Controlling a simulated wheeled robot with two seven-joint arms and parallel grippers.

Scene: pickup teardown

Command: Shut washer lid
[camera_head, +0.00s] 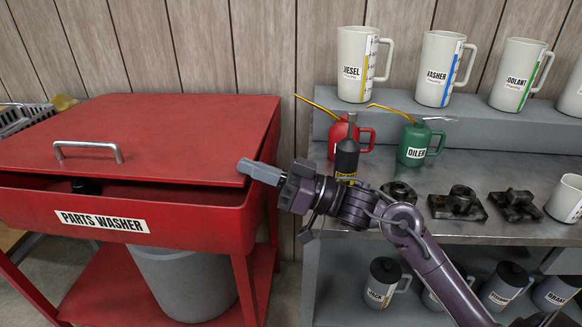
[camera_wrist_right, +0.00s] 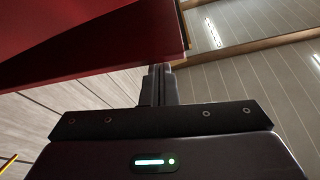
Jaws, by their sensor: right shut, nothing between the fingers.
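The red parts washer (camera_head: 170,222) stands at the left, with a label on its front. Its red lid (camera_head: 165,135) with a metal bar handle (camera_head: 88,150) is low but slightly raised at the front, and a dark gap shows between it and the basin. My right gripper (camera_head: 252,172) is shut and empty at the lid's front right corner; whether it touches the lid is unclear. In the right wrist view the fingers (camera_wrist_right: 158,82) point up beside the lid's red edge (camera_wrist_right: 95,45). My left gripper is not in view.
A metal bench (camera_head: 470,190) at the right holds a red oil can (camera_head: 340,135), a green oiler (camera_head: 413,145), a dark bottle (camera_head: 346,158) and dark metal parts (camera_head: 458,203). White jugs (camera_head: 437,70) stand on a raised shelf. A grey bin (camera_head: 185,285) is under the washer.

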